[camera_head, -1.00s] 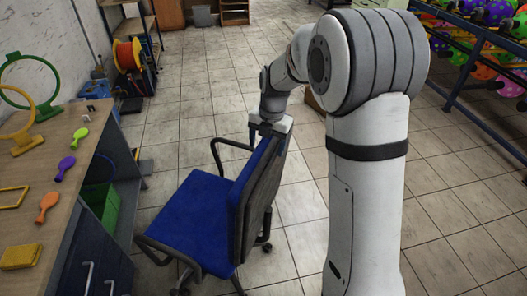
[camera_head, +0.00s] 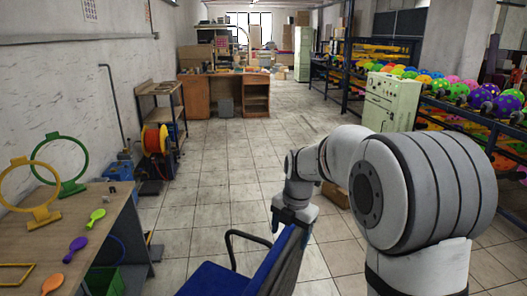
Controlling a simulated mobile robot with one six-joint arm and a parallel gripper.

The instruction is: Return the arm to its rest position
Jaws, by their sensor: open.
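My arm (camera_head: 415,185) rises at the right of the head view and bends over to the left and downward. My gripper (camera_head: 291,228) hangs at its end, pointing down at the top of the blue office chair's backrest (camera_head: 283,260). Its blue fingers show apart, on either side of the backrest's top edge in the picture. I cannot tell whether they touch the chair. No held object shows in the gripper.
The tiled floor (camera_head: 235,165) ahead is largely clear.

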